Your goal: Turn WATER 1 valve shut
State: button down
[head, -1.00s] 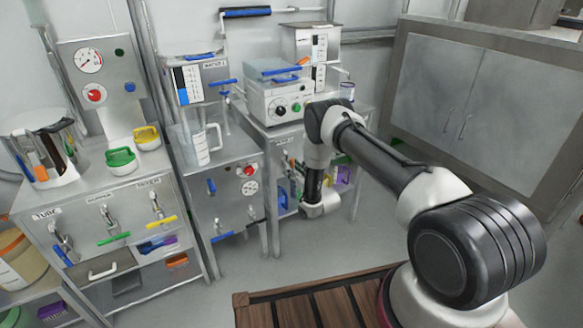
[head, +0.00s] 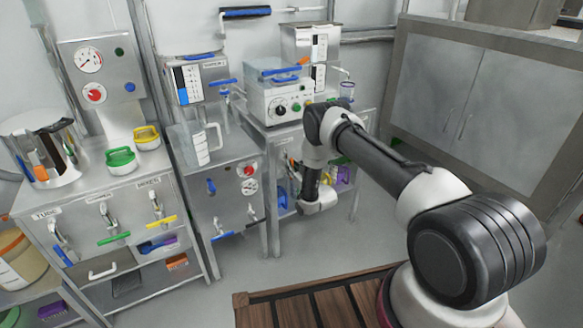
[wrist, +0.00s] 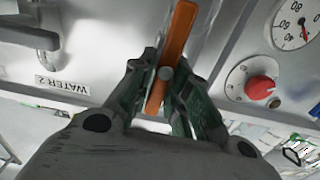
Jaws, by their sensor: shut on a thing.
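In the wrist view my gripper (wrist: 165,92) is shut on an orange lever handle (wrist: 180,35), with a finger on each side of it. The handle stands almost upright in the picture, slightly tilted, with a round grey pivot between the fingers. A label (wrist: 62,84) on the steel panel to the left seems to read WATER 2; no WATER 1 label can be read. The valve body behind the handle is mostly hidden by the fingers. In the head view my wrist (head: 318,203) is in front of the right-hand stand, and the fingers cannot be made out.
A red knob (wrist: 260,88) and a dial gauge (wrist: 293,24) are right of the handle in the wrist view. A grey metal fitting (wrist: 35,35) is at upper left. In the head view, a cabinet (head: 460,110) stands at right and open floor lies before the stands.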

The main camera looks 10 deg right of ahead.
jog(key=m, duration=0.4)
jog(key=shift+w+d, duration=0.1)
jog(key=shift+d, duration=0.2)
jog(key=shift+w+d+f+m, duration=0.15)
jog(key=shift+f+m, duration=0.15)
jog(key=shift+m, duration=2)
jog(key=shift+s+d+f+m, duration=0.1)
jog(key=shift+d+f+m, duration=0.15)
jog(key=shift+m, duration=2.05)
jog(key=shift+w+d+f+m, duration=0.1)
jog(key=shift+f+m, duration=0.2)
jog(key=shift+m, duration=2)
jog(key=c, duration=1.4)
grip_release()
jog(key=shift+c, duration=0.2)
